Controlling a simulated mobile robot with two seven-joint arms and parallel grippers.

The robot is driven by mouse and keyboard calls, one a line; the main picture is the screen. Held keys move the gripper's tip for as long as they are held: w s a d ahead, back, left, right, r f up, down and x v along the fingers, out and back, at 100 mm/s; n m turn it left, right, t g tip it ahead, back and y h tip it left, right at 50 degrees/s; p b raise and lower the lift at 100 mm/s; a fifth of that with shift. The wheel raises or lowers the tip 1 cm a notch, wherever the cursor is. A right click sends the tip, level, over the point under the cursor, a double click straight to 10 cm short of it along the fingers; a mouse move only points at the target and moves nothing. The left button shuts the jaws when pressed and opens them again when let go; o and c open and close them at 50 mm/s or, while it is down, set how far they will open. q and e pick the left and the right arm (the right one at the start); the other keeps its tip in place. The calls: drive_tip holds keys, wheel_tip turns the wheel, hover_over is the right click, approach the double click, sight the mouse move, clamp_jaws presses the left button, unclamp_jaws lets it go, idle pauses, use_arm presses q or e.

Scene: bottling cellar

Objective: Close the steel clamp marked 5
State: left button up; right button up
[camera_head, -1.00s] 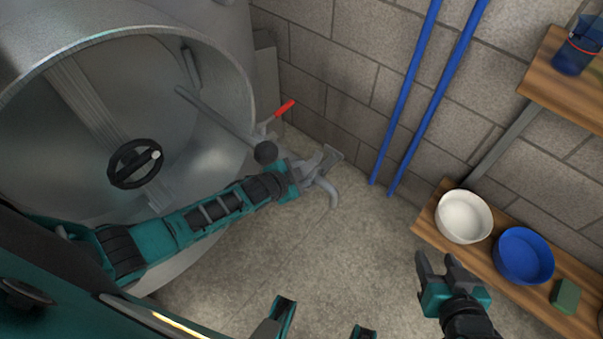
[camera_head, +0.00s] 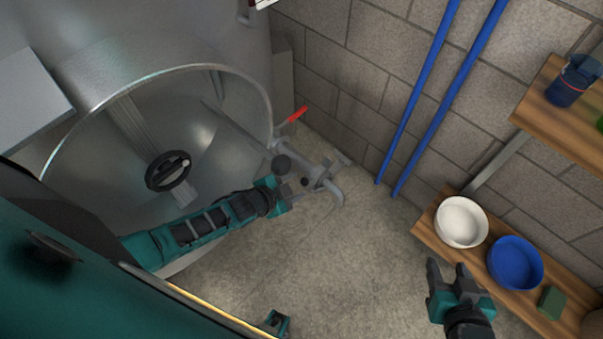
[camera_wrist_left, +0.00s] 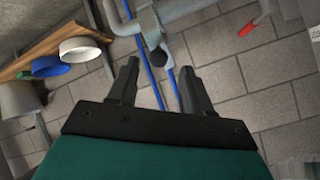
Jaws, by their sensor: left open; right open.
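A steel pipe fitting (camera_head: 318,177) with a curved outlet stands low at the right front of the tank. In the left wrist view a grey steel clamp-like piece (camera_wrist_left: 150,26) sits around the pipe, with a part hanging down from it. I cannot read a 5 on it or tell how far it is closed. My left gripper (camera_head: 298,190) is just left of the fitting. In the left wrist view my left gripper (camera_wrist_left: 161,84) is open and empty, its fingers below the clamp-like piece and apart from it. My right gripper (camera_head: 450,276) is open and empty, away at the right.
The big steel tank (camera_head: 245,85) with a round opening and black handwheel (camera_head: 168,171) is at the left. A red-handled valve (camera_head: 297,114) is behind the fitting. Blue pipes (camera_head: 420,95) run up the wall. A shelf holds a white bowl (camera_head: 461,222) and a blue bowl (camera_head: 515,263).

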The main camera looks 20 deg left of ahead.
use_arm(q)
drive_tip(key=p+v, duration=0.1)
drive_tip(key=v, duration=0.3)
drive_tip(key=shift+w, duration=0.1)
use_arm(e)
drive_tip(key=r, duration=0.3)
drive_tip(key=shift+w+a, duration=0.2)
drive_tip(key=shift+w, duration=0.1)
use_arm(q)
drive_tip(key=shift+c, duration=0.3)
